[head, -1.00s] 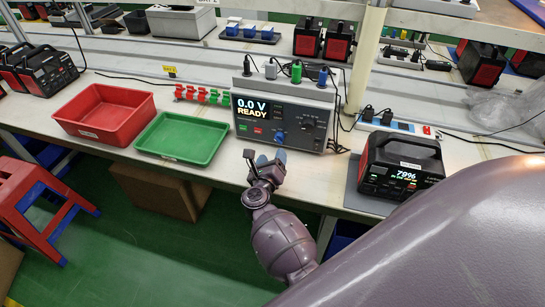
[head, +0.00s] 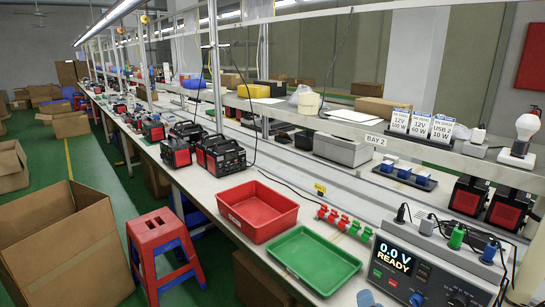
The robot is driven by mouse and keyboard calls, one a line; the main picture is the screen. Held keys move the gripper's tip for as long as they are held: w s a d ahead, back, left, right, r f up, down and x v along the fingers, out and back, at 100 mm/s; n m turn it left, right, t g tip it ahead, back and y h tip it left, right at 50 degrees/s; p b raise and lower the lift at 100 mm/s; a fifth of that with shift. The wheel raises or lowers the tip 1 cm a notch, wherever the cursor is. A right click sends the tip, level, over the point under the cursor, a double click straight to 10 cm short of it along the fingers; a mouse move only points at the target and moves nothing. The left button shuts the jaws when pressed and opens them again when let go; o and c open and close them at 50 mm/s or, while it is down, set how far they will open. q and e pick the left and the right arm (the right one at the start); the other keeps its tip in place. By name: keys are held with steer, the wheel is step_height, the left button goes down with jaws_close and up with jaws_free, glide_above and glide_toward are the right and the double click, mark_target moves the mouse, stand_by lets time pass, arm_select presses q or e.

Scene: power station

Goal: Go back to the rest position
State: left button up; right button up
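The head view looks along the workbench, and neither of my arms shows clearly. A small blue-grey piece (head: 368,299) shows at the bottom edge, beside the power supply's lower left corner. It may be the tip of my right gripper; whether it is open or shut cannot be told. My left gripper is not in view. The bench power supply (head: 425,262) reads "0.0 V READY" and is cut off by the bottom edge.
A red tray (head: 258,229) and a green tray (head: 313,278) sit on the bench. Black-and-red power units (head: 220,156) stand farther back. A red and blue stool (head: 161,232) and an open cardboard box (head: 65,240) stand on the green floor at left.

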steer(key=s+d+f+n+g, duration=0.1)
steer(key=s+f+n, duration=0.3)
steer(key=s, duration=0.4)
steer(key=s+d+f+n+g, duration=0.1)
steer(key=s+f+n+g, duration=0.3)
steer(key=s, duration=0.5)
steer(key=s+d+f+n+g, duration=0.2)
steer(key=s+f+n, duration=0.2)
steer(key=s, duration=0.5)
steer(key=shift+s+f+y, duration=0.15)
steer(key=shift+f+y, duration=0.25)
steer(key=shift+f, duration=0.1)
